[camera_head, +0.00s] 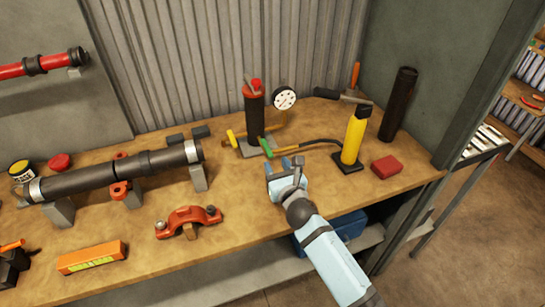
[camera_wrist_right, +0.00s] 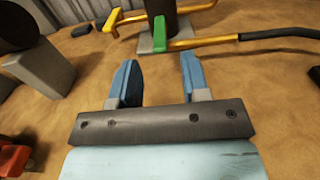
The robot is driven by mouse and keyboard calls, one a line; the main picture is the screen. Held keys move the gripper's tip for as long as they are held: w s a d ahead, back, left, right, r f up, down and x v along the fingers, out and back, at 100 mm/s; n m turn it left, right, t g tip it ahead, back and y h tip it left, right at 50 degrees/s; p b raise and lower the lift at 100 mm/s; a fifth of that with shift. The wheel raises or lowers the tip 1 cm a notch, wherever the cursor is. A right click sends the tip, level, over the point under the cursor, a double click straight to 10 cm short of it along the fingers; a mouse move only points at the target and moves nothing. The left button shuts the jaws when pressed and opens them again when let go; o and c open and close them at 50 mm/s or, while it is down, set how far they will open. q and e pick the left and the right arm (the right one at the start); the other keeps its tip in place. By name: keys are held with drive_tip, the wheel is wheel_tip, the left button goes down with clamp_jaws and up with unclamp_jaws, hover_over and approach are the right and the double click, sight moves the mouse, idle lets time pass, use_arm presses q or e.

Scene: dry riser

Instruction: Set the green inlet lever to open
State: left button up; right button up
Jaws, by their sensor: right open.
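A green lever (camera_head: 268,148) stands low at the foot of the dark, red-topped cylinder pump (camera_head: 254,110), beside a yellow pipe. In the right wrist view the green lever (camera_wrist_right: 159,34) rises over a grey base plate, near the far end of the yellow pipe. My right gripper (camera_head: 285,163) is open and empty, just in front of the pump on the near side. Its two blue fingers show in the right wrist view (camera_wrist_right: 156,75), with bare bench between them and the lever beyond, apart from it. Whether the lever is set open or shut I cannot tell. My left gripper is not in view.
A yellow bottle-like cylinder (camera_head: 355,135) and a red block (camera_head: 386,167) stand to the right. A dark hose (camera_head: 318,140) runs to the yellow cylinder. A gauge (camera_head: 284,98) is behind the pump. A long dark pipe (camera_head: 105,174) on grey supports lies to the left.

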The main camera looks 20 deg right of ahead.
sight(272, 156)
drive_tip(key=shift+w+a, duration=0.1)
drive_tip(key=shift+w, duration=1.8)
clamp_jaws()
